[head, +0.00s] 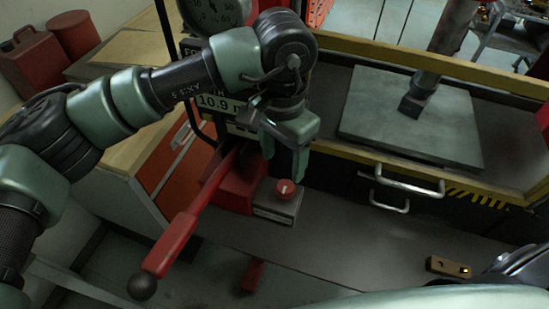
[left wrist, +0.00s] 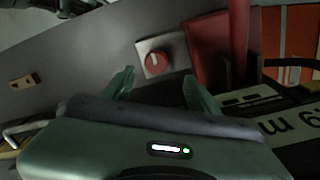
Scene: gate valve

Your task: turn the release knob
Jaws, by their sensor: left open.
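The release knob (head: 285,189) is a small round red knob with a white mark, on top of a grey box (head: 277,205) beside the red lever base. It also shows in the left wrist view (left wrist: 156,63), beyond the fingertips and roughly between them. My left gripper (head: 284,165) is open and empty. Its green fingers point down, above and just behind the knob, apart from it. In the left wrist view the two fingers (left wrist: 160,80) stand spread. My right gripper does not show; only a dark part of my body is at the lower right.
A long red lever (head: 195,225) with a black ball end (head: 142,286) extends towards the lower left from its red base (head: 237,188). A gauge (head: 213,10) and a display (head: 215,102) stand behind my arm. A brass block (head: 448,267) lies at right. The bench between is clear.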

